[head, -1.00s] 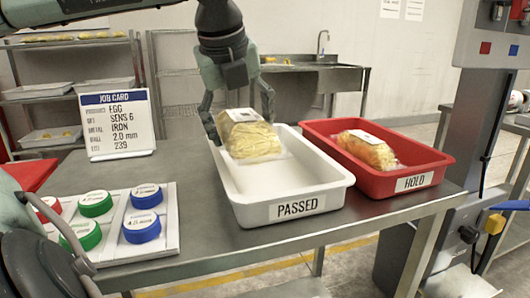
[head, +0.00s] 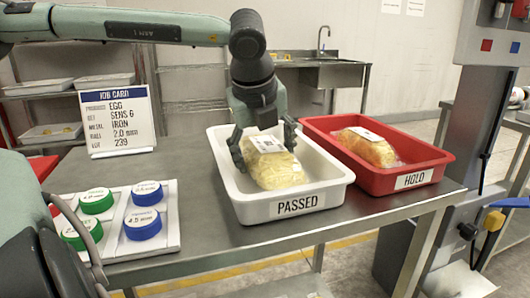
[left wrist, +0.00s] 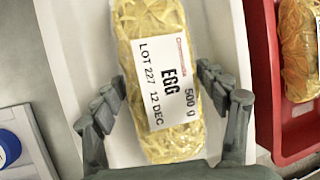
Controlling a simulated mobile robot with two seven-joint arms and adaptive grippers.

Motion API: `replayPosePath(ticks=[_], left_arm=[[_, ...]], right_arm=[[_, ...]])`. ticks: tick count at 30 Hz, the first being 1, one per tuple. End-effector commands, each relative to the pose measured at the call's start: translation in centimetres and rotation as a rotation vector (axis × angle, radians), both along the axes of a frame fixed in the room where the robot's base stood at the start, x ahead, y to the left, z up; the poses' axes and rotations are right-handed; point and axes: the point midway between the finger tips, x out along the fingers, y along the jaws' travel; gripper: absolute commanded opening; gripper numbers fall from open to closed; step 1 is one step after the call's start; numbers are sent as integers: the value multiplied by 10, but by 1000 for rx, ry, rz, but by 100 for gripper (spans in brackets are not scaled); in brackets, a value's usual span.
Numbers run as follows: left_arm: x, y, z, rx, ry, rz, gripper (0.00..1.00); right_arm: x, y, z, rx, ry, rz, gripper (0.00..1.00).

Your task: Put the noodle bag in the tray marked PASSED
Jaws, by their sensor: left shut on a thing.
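The noodle bag (head: 277,174) is clear with pale yellow noodles and a white label. In the left wrist view the label on the bag (left wrist: 160,75) reads EGG, 500 g, LOT 227, 12 DEC. My left gripper (head: 265,152) is shut on the bag from above, one finger on each side. The bag is inside the white tray marked PASSED (head: 232,205), low between its walls. I cannot tell whether its underside touches the tray floor. The left fingers (left wrist: 160,95) also show in the left wrist view. My right gripper is not in view.
A red HOLD tray (head: 435,163) with an orange noodle bag (head: 366,148) stands right beside the white tray. A job card (head: 116,122) and a board of green- and blue-topped pucks (head: 172,215) are to the left on the steel table (head: 330,228).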

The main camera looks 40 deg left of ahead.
Motion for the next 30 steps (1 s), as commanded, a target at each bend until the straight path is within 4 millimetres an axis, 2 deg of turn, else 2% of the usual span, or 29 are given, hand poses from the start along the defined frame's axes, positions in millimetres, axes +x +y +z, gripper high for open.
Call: replayPosePath(ticks=[3, 4, 8, 20, 23, 30], left_arm=[[1, 0, 1, 2, -3, 0, 24], [0, 0, 0, 1, 0, 0, 76], [0, 0, 0, 1, 0, 0, 93], [0, 0, 1, 1, 0, 0, 95], [-3, -2, 11, 2, -4, 1, 95], [-22, -13, 56, 5, -6, 2, 95]], right_arm=[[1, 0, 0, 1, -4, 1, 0], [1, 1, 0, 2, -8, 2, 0], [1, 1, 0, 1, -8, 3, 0], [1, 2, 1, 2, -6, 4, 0], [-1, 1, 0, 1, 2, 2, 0], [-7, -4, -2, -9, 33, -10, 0]])
